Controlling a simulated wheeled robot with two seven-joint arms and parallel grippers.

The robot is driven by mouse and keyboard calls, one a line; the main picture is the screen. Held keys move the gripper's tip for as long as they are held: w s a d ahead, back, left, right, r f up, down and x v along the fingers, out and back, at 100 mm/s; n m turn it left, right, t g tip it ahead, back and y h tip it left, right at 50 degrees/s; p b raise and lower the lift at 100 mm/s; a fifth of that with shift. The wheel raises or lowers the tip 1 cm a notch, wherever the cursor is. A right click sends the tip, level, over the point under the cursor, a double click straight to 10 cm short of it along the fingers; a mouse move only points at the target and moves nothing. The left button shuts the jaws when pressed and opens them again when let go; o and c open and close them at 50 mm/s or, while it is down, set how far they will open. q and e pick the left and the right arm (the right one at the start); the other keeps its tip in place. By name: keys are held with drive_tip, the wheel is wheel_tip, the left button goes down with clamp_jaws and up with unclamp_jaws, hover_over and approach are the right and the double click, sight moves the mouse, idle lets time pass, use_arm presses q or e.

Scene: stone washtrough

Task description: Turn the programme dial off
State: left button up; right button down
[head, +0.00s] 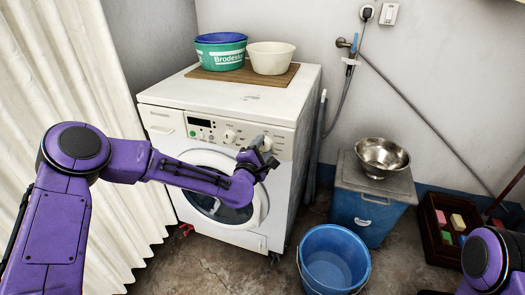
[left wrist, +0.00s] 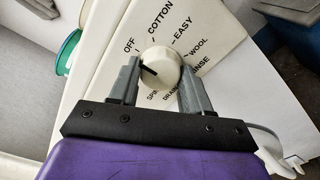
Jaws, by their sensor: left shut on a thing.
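The programme dial (left wrist: 160,67) is a round cream knob with a black pointer line, on a white panel printed with OFF, COTTON, EASY, WOOL and other words. Its pointer line faces left in the left wrist view, a little below the word OFF; I cannot tell if it lines up exactly. My left gripper (left wrist: 158,84) is shut on the dial, one grey finger on each side. In the head view my left gripper (head: 262,158) is at the right of the washing machine's (head: 225,100) front panel and mostly hides the dial. My right gripper is out of view.
A green basin (head: 221,56) and a cream basin (head: 271,58) stand on a board on the machine. A blue bucket (head: 333,258) and a blue box (head: 365,211) with a metal bowl (head: 382,156) are to the right. A curtain (head: 85,100) hangs at left.

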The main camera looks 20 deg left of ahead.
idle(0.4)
use_arm(q)
drive_tip(key=o, duration=1.1)
drive_tip(key=shift+c, duration=0.2)
drive_tip(key=s, duration=1)
drive_tip(key=shift+s+a, duration=0.2)
drive_tip(key=shift+a, duration=0.05)
